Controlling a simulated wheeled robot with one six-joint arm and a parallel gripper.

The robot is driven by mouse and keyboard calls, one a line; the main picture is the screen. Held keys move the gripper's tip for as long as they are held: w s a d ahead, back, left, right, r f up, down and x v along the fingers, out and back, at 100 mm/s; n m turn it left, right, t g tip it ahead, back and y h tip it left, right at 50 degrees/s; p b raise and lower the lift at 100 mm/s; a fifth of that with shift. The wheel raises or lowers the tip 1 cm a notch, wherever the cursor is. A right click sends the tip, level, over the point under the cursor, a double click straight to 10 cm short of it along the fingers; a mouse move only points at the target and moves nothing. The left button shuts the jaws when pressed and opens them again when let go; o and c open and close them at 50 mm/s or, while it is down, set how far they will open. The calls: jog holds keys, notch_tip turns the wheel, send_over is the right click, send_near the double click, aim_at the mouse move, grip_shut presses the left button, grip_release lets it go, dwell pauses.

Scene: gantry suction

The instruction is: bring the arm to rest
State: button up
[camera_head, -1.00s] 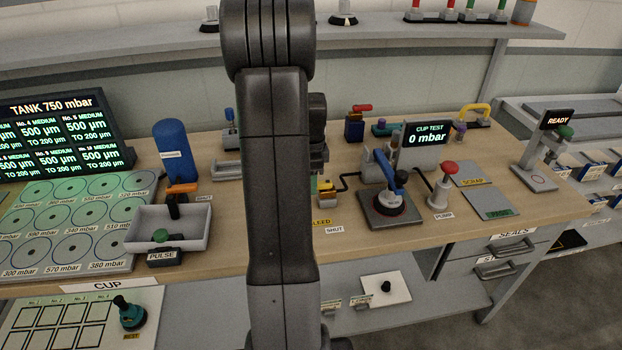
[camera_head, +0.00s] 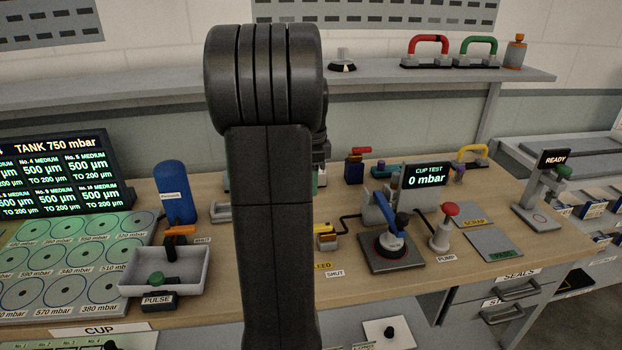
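My arm stands upright in the middle of the head view and covers part of the bench. My gripper is not visible; a small dark part shows behind the arm's right edge, and I cannot tell what it is. The wooden bench (camera_head: 345,290) lies behind the arm. On it, right of the arm, a blue-handled cup device (camera_head: 391,242) stands on a dark square plate beside a pump with a red knob (camera_head: 447,225). The cup test display (camera_head: 428,176) reads 0 mbar.
Left are the tank display (camera_head: 60,170) reading 750 mbar, a blue cylinder (camera_head: 174,192), a grey tray (camera_head: 190,277) and a panel of round discs (camera_head: 75,262). A shelf (camera_head: 400,80) with red and green handles runs above. A READY display (camera_head: 555,159) stands far right.

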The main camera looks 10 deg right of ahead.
dwell(0.4)
notch_tip(320, 180, down, 14)
jog(key=shift+r+p, duration=0.2)
jog(key=shift+p, duration=0.2)
jog(key=shift+f, duration=0.1)
notch_tip(320, 180, up, 14)
notch_tip(320, 180, down, 14)
jog(key=shift+r, duration=0.1)
jog(key=shift+s+n, duration=0.1)
jog(key=shift+n, duration=0.2)
jog(key=shift+s+d+n, duration=0.1)
jog(key=shift+s+n, duration=0.35)
jog(key=shift+n, duration=0.65)
